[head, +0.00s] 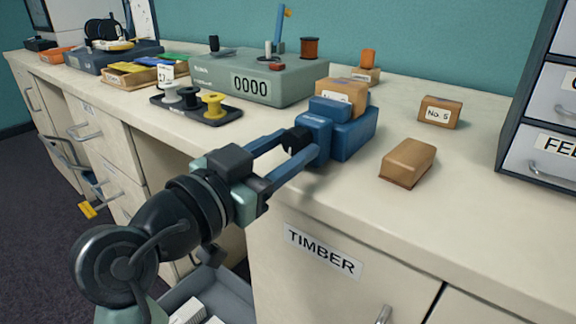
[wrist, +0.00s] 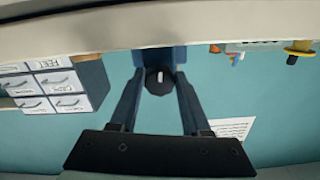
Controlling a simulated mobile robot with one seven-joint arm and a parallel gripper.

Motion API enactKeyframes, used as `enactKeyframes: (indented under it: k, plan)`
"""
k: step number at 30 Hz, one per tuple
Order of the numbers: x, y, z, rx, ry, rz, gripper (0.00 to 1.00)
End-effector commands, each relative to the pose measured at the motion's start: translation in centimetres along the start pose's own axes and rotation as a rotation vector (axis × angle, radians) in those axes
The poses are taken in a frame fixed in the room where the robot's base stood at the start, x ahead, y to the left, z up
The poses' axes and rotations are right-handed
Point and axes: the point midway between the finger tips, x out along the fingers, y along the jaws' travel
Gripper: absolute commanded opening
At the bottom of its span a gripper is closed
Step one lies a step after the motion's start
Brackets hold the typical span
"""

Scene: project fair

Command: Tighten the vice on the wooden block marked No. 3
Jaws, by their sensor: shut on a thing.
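The blue vice (head: 352,138) stands on the bench near its front edge. A wooden block (head: 344,90) sits in it, with a white label mostly hidden behind the blue jaw, so I cannot read its number. My gripper (head: 299,146) reaches the front of the vice and is shut on its black knob (wrist: 160,80). In the wrist view the knob shows between my two blue fingers, with a pale mark on its face. The gap between jaw and block is hidden.
A block labelled No. 5 (head: 440,112) and a plain-faced block (head: 408,163) lie right of the vice. A grey-green box reading 0000 (head: 262,80) and a dark tray of spools (head: 196,106) stand left. A drawer cabinet (head: 545,100) bounds the right. The front-right benchtop is clear.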

Motion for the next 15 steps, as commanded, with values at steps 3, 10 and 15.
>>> enactKeyframes:
  k: [3, 10, 15]
  plan:
    - [-0.04, -0.01, 0.52, 0.115, -0.002, -0.001, 0.00]
    - [-0.03, -0.09, 0.47, 0.333, -0.002, -0.001, 0.00]
    - [-0.03, -0.14, 0.46, 0.494, -0.002, 0.000, 0.00]
